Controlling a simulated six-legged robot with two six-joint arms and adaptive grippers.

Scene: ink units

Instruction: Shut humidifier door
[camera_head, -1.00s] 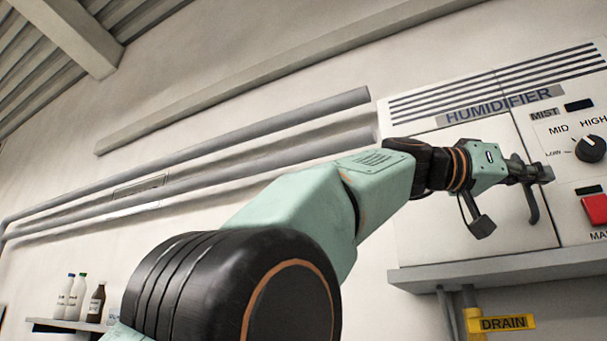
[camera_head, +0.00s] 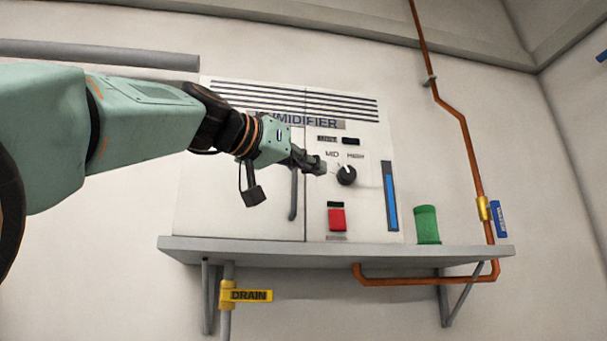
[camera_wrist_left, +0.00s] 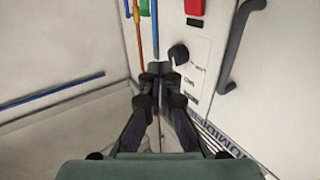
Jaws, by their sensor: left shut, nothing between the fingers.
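The humidifier (camera_head: 355,110) is a white cabinet on a wall shelf. Its door (camera_head: 220,190) is the left front panel and looks flush with the front, with a thin seam at its right edge. A dark vertical handle (camera_head: 293,195) sits by that seam and also shows in the wrist view (camera_wrist_left: 236,45). My left gripper (camera_head: 318,164) is shut and empty. My right gripper is out of view.
The control panel has a black knob (camera_head: 346,175), a red button (camera_head: 337,219) and a blue gauge (camera_head: 391,196). A green cup (camera_head: 427,225) stands on the shelf (camera_head: 330,252). A copper pipe (camera_head: 465,140) runs at right. A yellow drain valve (camera_head: 245,295) hangs below.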

